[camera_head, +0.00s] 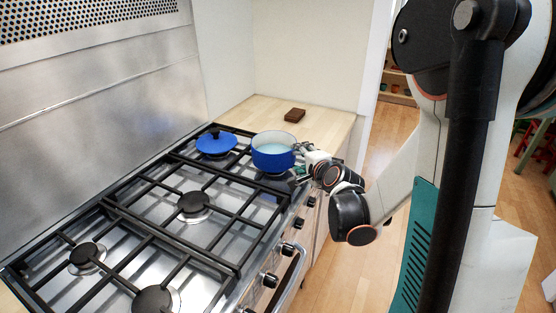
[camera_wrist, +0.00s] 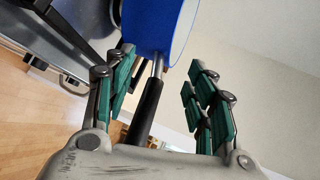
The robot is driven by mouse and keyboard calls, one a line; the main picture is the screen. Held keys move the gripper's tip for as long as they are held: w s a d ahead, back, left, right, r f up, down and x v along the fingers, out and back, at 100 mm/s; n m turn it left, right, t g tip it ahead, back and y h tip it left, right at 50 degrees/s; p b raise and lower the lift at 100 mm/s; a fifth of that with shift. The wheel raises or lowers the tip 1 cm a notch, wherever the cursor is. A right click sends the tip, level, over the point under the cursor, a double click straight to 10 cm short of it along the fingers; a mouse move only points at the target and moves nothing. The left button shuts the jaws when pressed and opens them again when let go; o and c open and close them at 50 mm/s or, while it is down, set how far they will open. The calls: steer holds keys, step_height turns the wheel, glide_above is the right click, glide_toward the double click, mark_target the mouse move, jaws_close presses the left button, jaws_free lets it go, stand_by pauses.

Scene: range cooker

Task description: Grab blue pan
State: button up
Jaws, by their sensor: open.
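The blue pan (camera_head: 273,160), with a white inside, stands on the far right of the cooker's black grate. In the wrist view the blue pan (camera_wrist: 158,25) is at the top, and its handle (camera_wrist: 147,112), metal near the pan and black further out, runs toward my palm. My gripper (camera_head: 299,166) is at the handle side of the pan. In the wrist view my gripper (camera_wrist: 162,75) is open, with green-padded fingers on either side of the handle. Gaps show between the handle and both fingers. In the head view my gripper hides most of the handle.
Cooker knobs (camera_head: 269,280) and a rail (camera_head: 290,281) line the front. Open floor lies to the right.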

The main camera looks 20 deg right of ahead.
mark_target(296, 154)
steer(key=b+x, duration=0.1)
steer(key=x, duration=0.1)
steer(key=b+x, duration=0.1)
steer(key=x, duration=0.2)
steer(key=shift+d+f, duration=0.2)
steer(key=shift+d, duration=0.05)
steer(key=shift+s+r, duration=0.1)
jaws_close()
